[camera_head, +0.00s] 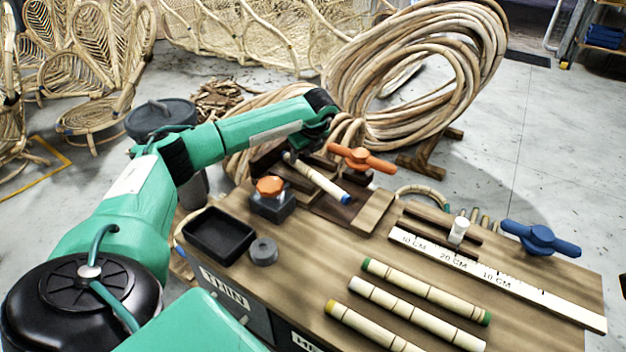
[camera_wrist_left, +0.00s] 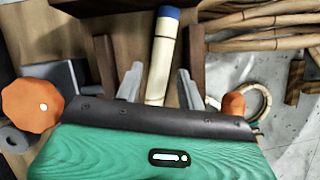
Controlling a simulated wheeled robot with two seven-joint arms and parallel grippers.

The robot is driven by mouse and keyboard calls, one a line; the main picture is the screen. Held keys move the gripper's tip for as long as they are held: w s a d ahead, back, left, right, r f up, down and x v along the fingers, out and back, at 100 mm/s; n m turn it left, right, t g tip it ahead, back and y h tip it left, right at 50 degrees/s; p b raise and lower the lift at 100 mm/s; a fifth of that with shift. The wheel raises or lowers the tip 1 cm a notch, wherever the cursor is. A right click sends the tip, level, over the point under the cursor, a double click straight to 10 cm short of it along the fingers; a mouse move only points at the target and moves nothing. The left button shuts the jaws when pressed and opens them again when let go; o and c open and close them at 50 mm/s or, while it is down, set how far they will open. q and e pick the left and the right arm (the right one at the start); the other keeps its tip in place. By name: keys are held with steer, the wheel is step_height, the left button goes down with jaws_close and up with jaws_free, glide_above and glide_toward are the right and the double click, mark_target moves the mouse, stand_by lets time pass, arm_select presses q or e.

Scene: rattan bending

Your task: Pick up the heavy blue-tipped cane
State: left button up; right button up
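The blue-tipped cane (camera_head: 322,179) is a pale segmented rod in a dark wooden rack on the bench, its blue end toward the front right. In the left wrist view the cane (camera_wrist_left: 162,58) runs between the two grey fingers of the left gripper (camera_wrist_left: 160,70), with a gap on both sides. The fingers are open; the cane's lower end is hidden by the gripper body. My right gripper is not in view.
An orange T-handle (camera_head: 360,158) and an orange-knobbed clamp (camera_head: 271,193) flank the rack. A black tray (camera_head: 218,235), several other canes (camera_head: 428,291), a ruler board (camera_head: 490,275) and a blue handle (camera_head: 540,238) are on the bench (camera_head: 560,310). A rattan coil (camera_head: 420,75) stands behind.

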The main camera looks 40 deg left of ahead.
mark_target(299, 162)
arm_select(q)
steer(key=shift+b+x, duration=0.85)
steer(key=shift+x, duration=1.05)
steer(key=shift+d, duration=0.15)
jaws_close()
